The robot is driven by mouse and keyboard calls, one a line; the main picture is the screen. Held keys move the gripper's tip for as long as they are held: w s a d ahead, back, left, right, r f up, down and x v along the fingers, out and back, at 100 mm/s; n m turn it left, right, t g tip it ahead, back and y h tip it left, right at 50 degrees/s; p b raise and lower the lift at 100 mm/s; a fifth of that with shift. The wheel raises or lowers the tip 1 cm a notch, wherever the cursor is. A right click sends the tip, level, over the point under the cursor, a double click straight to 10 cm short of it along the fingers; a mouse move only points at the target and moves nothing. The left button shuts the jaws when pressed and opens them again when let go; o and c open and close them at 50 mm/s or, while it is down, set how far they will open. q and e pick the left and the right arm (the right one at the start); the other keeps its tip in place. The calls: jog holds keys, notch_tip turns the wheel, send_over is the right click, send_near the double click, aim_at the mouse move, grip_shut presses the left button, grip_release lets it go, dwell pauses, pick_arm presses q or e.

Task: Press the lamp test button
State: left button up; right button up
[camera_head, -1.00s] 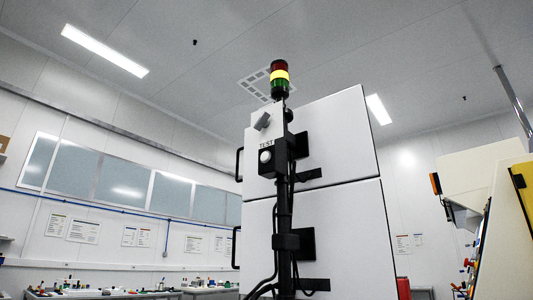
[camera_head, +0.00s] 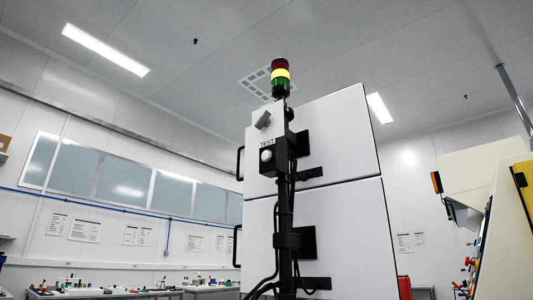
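The lamp test button (camera_head: 266,155) is a round white button on a small black box, under a label reading TEST (camera_head: 267,142). The box is fixed to a dark vertical post (camera_head: 285,210) with black cables. On top of the post stands a signal tower (camera_head: 281,77) with red, yellow and green sections; the yellow section looks bright. Neither of my grippers is in view.
A large white cabinet (camera_head: 340,135) with black handles stands behind the post. At the right is a cream and yellow machine (camera_head: 505,225). Low benches with small items (camera_head: 100,291) line the left wall. A red cylinder (camera_head: 404,287) stands right of the cabinet.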

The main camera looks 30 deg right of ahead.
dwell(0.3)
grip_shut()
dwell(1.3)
